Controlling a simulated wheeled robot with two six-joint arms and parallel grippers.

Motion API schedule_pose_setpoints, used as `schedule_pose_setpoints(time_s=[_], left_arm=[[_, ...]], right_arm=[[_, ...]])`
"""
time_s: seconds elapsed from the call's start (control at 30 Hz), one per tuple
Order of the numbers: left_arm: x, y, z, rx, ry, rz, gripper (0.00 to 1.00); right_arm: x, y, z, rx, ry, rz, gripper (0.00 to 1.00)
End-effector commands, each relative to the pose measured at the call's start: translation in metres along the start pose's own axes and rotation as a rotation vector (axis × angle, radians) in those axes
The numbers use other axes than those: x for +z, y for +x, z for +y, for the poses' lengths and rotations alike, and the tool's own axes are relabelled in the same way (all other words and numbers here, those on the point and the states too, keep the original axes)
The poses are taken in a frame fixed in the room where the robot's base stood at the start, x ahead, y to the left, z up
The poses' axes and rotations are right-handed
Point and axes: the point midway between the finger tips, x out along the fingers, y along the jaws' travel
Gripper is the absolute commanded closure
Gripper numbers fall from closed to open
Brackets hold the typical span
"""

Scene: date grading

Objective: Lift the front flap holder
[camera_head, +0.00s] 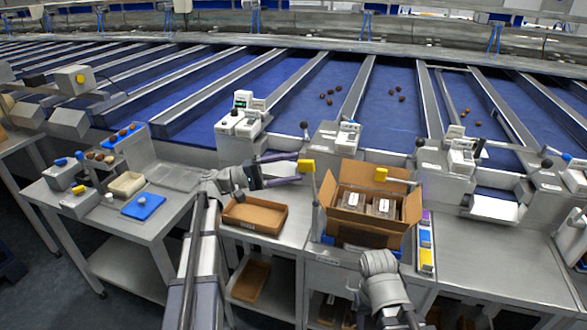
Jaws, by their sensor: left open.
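An open brown carton (335,214) stands on the steel bench with its flaps spread and clear-lidded, white-labelled packs (352,199) inside.
A shallow brown tray (237,214) lies left of the carton. Yellow, white and blue blocks (426,260) line its right side. Scales (461,158) and blue conveyor lanes (395,110) with dates lie behind. The bench (480,255) to the right is clear.

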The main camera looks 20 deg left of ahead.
Motion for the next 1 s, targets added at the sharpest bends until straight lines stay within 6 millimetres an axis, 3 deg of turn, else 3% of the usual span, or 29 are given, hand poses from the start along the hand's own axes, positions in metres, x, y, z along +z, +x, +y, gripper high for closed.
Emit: schedule_pose_setpoints(time_s=[0.2,0.4,1.0], left_arm=[[-0.001,-0.038,-0.002,0.000,0.000,0.004,0.25],[-0.001,-0.061,-0.001,0.000,-0.001,0.002,0.25],[0.001,-0.066,-0.001,-0.004,-0.001,0.001,0.25]], right_arm=[[-0.001,0.008,-0.001,0.000,0.000,0.000,0.50],[-0.001,0.011,-0.001,0.000,0.000,0.000,0.50],[-0.001,0.012,-0.001,0.000,0.000,0.000,0.50]])
